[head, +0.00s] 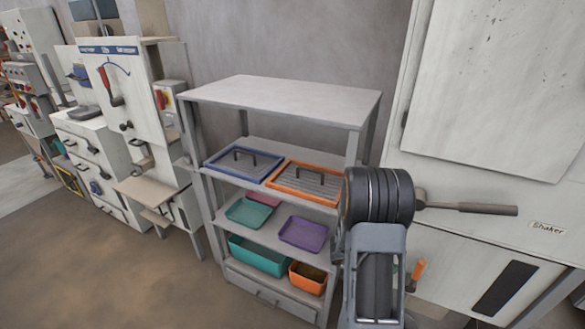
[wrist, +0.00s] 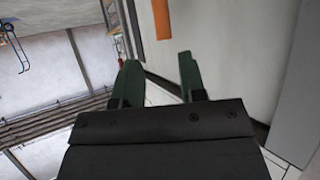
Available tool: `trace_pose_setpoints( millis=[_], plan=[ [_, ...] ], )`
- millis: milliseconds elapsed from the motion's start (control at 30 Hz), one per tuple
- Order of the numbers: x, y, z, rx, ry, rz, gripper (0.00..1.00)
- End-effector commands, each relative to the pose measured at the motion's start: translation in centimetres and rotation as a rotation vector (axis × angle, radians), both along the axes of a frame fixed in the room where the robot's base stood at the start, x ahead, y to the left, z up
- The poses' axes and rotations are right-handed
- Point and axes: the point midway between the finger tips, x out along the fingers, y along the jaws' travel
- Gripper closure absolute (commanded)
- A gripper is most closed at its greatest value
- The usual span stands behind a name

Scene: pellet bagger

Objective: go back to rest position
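My gripper (wrist: 160,85) shows in the wrist view with two dark green fingers standing apart. Nothing is between them, so it is open and empty. Beyond the fingers are a pale panel and an orange piece (wrist: 162,18), with a visible gap to the fingertips. In the head view my arm is at the right, in front of the shaker cabinet (head: 480,100), and hides most of the gripper.
A shelf rack (head: 285,97) stands left of my arm, holding blue (head: 240,160) and orange (head: 305,180) framed trays, with bins below. A grey bar (head: 470,208) sticks out beside my arm. A white machine (head: 125,90) stands at left. The floor (head: 130,280) at front left is clear.

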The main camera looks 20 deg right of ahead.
Motion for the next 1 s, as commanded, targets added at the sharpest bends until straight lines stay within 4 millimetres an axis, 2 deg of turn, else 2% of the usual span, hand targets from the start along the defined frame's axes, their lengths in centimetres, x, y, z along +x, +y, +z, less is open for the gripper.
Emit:
trace_pose_setpoints(
  millis=[167,267,367,467,533,633,733,800,900,1000],
  plan=[
    [0.2,0.2,-0.4,0.019,-0.026,0.001,0.62],
    [1.7,0.7,-1.7,0.092,-0.085,0.060,0.62],
    [4.2,2.3,-3.7,0.237,-0.158,0.207,0.62],
    [7.6,5.5,-4.0,0.423,-0.235,0.423,0.62],
    [9.8,9.1,-2.8,0.559,-0.263,0.604,0.62],
    [11.2,15.0,0.0,0.744,-0.232,0.868,0.62],
    [9.9,20.9,3.6,0.898,-0.103,1.123,0.62],
    [7.6,24.1,6.2,0.968,0.039,1.275,0.62],
    [3.9,26.7,9.3,0.993,0.251,1.423,0.62],
    [1.0,27.7,12.0,0.946,0.420,1.517,0.62]
  ],
)
